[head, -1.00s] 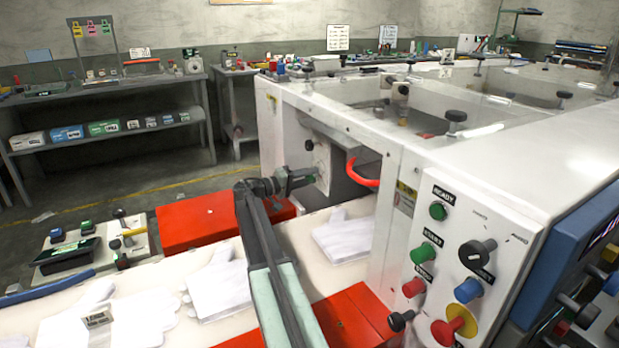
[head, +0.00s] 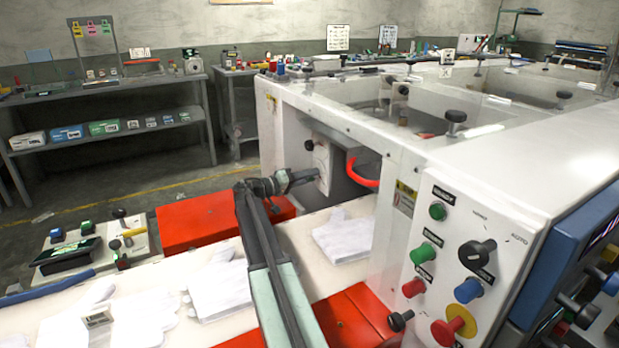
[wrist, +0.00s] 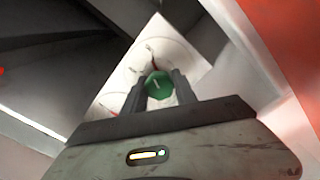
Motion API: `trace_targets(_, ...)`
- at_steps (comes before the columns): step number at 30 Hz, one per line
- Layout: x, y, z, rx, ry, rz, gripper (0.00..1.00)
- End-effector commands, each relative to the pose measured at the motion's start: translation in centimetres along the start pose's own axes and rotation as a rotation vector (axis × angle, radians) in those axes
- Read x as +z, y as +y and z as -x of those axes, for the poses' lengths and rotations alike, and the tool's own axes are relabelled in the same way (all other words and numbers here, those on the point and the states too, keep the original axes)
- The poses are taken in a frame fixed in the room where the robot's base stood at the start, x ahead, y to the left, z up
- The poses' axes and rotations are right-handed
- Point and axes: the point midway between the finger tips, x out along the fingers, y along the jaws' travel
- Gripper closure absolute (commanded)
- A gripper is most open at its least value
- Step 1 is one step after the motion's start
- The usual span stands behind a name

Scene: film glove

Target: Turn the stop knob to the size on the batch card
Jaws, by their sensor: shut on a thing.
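The stop knob appears as a green faceted knob (wrist: 158,86) in the wrist view, on a white plate (wrist: 178,51) with curved markings. My gripper (wrist: 160,92) is shut on it, one dark finger on each side. In the head view my gripper (head: 308,176) reaches the white plate (head: 322,160) at the machine's opening, and the green knob is hidden there. A small card (head: 97,317) stands among the gloves at lower left; I cannot read its print clearly. It may be the batch card.
White gloves (head: 343,236) lie on the pale belt. A red handle (head: 361,172) sits just right of my gripper. Red blocks (head: 210,222) flank the belt. The white control panel (head: 455,262) with buttons stands at right. A black knob (head: 309,145) sits above my gripper.

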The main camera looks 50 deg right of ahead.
Motion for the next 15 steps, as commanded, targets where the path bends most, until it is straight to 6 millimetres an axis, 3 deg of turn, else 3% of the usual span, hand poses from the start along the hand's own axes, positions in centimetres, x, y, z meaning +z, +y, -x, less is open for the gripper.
trace_targets(3, 0.22, -0.02, 0.00, -0.001, -0.006, 0.000, 1.00)
trace_targets(4, 0.22, -0.02, 0.00, -0.001, -0.006, 0.000, 0.58)
trace_targets(6, 0.20, -0.02, 0.00, -0.001, -0.005, 0.000, 0.45)
trace_targets(15, 0.08, -0.02, 0.17, -0.001, -0.002, 0.001, 0.45)
